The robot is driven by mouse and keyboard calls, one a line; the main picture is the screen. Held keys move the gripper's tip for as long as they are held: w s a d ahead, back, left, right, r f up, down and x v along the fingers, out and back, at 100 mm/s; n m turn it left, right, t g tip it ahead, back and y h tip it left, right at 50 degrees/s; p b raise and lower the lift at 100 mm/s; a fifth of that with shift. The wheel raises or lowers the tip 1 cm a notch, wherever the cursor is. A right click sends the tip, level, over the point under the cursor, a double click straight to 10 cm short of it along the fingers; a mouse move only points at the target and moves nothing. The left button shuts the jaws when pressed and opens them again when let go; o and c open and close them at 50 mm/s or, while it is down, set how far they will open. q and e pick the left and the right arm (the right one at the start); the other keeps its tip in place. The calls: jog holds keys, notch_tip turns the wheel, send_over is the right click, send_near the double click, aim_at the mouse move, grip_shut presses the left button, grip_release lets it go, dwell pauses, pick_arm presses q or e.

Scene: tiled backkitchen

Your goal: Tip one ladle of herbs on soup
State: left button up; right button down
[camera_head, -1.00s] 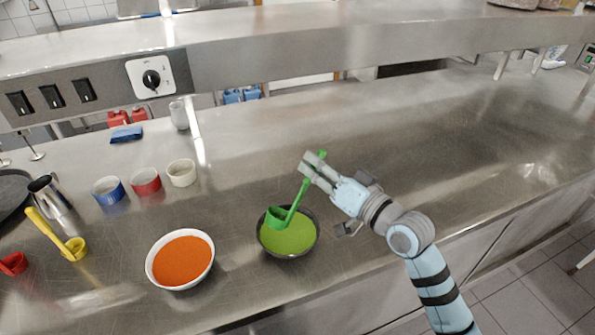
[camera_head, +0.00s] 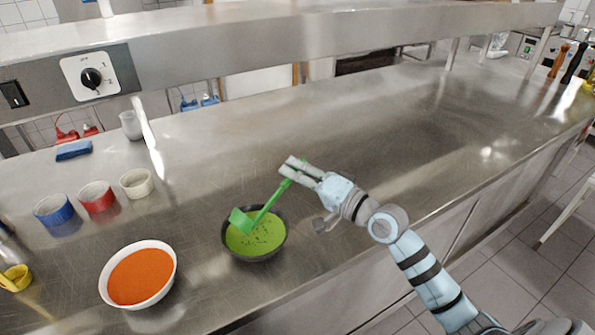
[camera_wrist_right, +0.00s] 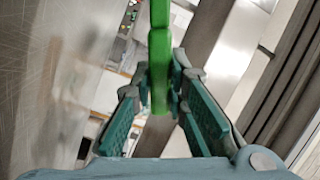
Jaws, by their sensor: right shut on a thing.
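My right gripper (camera_head: 297,174) is shut on the handle of a green ladle (camera_head: 268,202). The green handle also shows between the fingers in the right wrist view (camera_wrist_right: 159,60). The ladle's head is tilted over a dark bowl of green soup (camera_head: 257,238). Dark herb specks lie on the soup's surface. I cannot see whether anything is left in the ladle's head. A white bowl of orange soup (camera_head: 141,277) stands to the left on the steel counter. My left gripper is not in view.
Blue (camera_head: 54,210), red (camera_head: 97,198) and cream (camera_head: 137,184) small pots stand at the left. A yellow ladle (camera_head: 16,278) is cut off at the left edge. The counter (camera_head: 400,140) is clear to the right. A steel shelf (camera_head: 300,40) runs above its back.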

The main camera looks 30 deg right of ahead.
jog(key=a+r+n+p, duration=0.1)
jog(key=r+n, duration=0.1)
jog(key=s+a+r+n+p, duration=0.1)
jog(key=a+r+n+p, duration=0.1)
jog(key=r, duration=0.1)
jog(key=s+a+r+n+p, duration=0.1)
jog(key=r+p, duration=0.1)
jog(key=r, duration=0.1)
jog(key=shift+a+r+n, duration=0.15)
jog(key=shift+a+n, duration=0.1)
jog(key=shift+n, duration=0.15)
jog(key=s+a+r+n+p, duration=0.3)
jog(key=a+r+n, duration=0.2)
jog(key=a+n, duration=0.2)
jog(key=shift+s+a+r+p, duration=0.35)
jog(key=shift+s+a+r, duration=0.05)
jog(key=shift+a, duration=0.6)
